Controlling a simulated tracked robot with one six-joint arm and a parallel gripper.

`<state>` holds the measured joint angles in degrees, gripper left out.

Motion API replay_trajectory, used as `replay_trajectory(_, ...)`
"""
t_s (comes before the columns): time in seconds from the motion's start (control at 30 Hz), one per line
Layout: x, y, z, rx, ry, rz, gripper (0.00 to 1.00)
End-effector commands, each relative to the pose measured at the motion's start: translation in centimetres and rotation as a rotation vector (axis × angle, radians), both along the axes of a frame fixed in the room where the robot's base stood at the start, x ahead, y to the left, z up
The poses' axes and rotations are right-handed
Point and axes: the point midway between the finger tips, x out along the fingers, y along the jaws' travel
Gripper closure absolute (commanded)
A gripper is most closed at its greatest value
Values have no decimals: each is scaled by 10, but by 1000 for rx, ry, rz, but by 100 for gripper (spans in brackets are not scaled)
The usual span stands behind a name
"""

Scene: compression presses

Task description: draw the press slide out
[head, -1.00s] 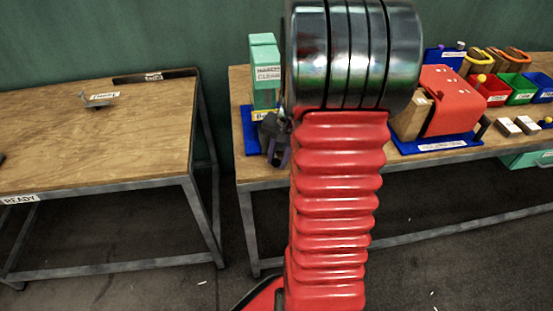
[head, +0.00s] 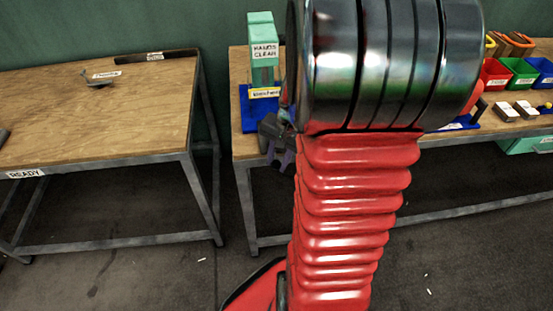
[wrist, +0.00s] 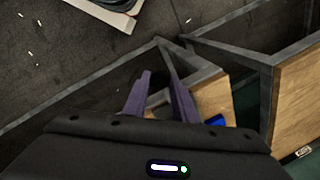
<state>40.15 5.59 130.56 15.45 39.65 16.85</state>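The green press (head: 263,48) with a "HANDS CLEAR" sign stands on a blue base (head: 248,112) at the left end of the right bench. A yellow-edged label (head: 264,92) sits low on its front. No slide or handle can be made out; my arm covers the area to the right of the press. My gripper (head: 281,152) hangs in front of the bench edge, just below and right of the base, apart from it. In the wrist view its two purple fingers (wrist: 156,78) are spread with nothing between them. A blue corner (wrist: 216,120) shows beside the right finger.
The right bench (head: 239,70) also holds red, green and blue bins (head: 525,86) and small blocks (head: 514,109). Another blue base is mostly behind my arm. The "READY" table (head: 120,125) stands left, with a gap of floor between.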

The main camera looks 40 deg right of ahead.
Motion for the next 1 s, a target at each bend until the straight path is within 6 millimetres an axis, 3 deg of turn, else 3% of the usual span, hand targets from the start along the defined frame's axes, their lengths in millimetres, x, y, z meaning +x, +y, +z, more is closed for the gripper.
replay_trajectory(0.27,1,1,1,-1,-2,5,57)
replay_trajectory(0.63,1,0,5,-2,-1,6,57)
replay_trajectory(0.87,-3,-2,28,-5,-3,6,57)
replay_trajectory(1.0,-6,-3,51,-6,-5,6,57)
